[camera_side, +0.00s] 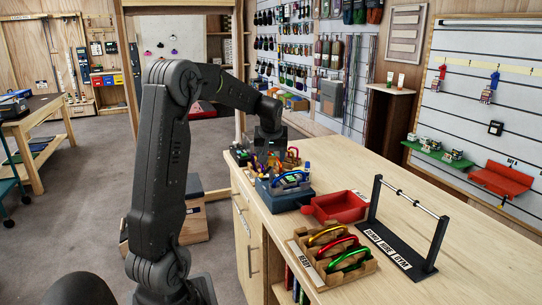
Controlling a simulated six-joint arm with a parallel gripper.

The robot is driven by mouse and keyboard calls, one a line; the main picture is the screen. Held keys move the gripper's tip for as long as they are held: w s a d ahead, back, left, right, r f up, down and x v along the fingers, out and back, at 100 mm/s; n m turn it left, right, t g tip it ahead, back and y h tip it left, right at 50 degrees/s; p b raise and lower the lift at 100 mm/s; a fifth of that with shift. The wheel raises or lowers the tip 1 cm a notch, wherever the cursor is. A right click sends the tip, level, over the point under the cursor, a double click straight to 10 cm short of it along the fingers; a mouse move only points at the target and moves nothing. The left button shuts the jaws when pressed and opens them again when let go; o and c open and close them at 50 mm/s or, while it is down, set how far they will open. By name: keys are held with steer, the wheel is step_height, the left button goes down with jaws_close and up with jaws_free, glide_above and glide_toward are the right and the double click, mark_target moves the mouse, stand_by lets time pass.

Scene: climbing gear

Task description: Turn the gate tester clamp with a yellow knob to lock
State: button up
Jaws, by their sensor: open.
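A dark blue box-shaped device (284,198) stands on the workbench, with a blue curved piece on its top. It looks like the gate tester. My gripper (270,150) points down just behind the device, over a cluster of colourful small gear. Its fingers are open but hard to make out against the dark items. I cannot tell whether it touches anything.
A red tray (338,207) sits right of the device. In front is a wooden tray (318,268) with yellow, red and green carabiners. A black stand with a metal bar (410,193) rises to the right. The bench's right side (490,255) is clear.

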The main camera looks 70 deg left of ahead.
steer(key=shift+f, duration=0.1)
jaws_close()
stand_by(0.6)
